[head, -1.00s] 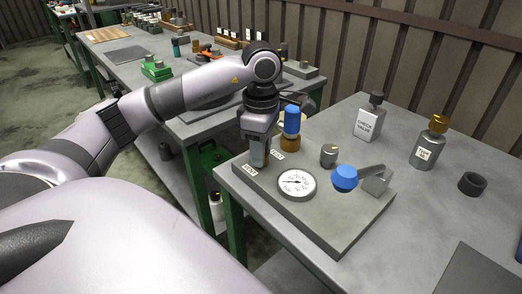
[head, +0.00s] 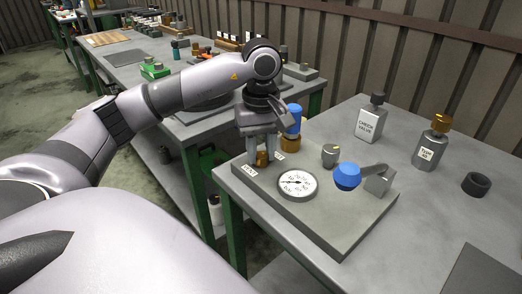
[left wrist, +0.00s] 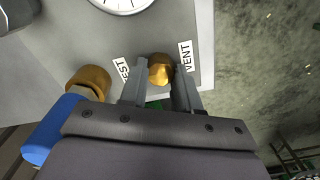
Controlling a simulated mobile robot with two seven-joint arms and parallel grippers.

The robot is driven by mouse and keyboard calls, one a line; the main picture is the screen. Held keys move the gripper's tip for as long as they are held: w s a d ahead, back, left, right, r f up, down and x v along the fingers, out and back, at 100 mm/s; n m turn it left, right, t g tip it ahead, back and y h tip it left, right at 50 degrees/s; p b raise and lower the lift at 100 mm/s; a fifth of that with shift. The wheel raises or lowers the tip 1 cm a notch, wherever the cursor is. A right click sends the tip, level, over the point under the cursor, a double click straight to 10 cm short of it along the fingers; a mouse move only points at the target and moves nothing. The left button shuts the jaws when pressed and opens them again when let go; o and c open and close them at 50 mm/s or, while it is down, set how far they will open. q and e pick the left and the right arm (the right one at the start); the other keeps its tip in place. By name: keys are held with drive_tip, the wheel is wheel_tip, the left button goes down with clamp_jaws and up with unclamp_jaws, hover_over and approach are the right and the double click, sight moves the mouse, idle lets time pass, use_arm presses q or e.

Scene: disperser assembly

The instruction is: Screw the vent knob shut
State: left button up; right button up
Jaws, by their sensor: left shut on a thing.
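The brass vent knob (head: 262,159) stands at the back left corner of the grey base plate (head: 335,238), beside the VENT label (head: 250,171). My left gripper (head: 263,158) points down over it, with one finger on each side, and is shut on it. In the left wrist view the knob's faceted brass top (left wrist: 160,70) shows between the two fingers (left wrist: 159,88), between the TEST and VENT labels. The knob's lower part and any thread are hidden. My right gripper is not in view.
A blue-capped brass fitting (head: 293,120) stands close behind the gripper. A round gauge (head: 297,186), a small grey knob (head: 330,156) and a blue-ended lever (head: 347,176) sit on the plate. A CHECK VALVE bottle (head: 371,120) and a black ring (head: 475,184) stand farther right.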

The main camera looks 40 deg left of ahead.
sight(261, 154)
use_arm(q)
drive_tip(key=m, duration=0.5)
drive_tip(key=shift+b, duration=0.3)
drive_tip(key=shift+m, duration=0.4)
drive_tip(key=o, duration=1.1)
drive_tip(key=shift+c, duration=0.2)
wheel_tip(261, 154, up, 6)
drive_tip(key=shift+r+p, duration=0.1)
drive_tip(key=shift+p, duration=0.35)
drive_tip(key=shift+r, duration=0.5)
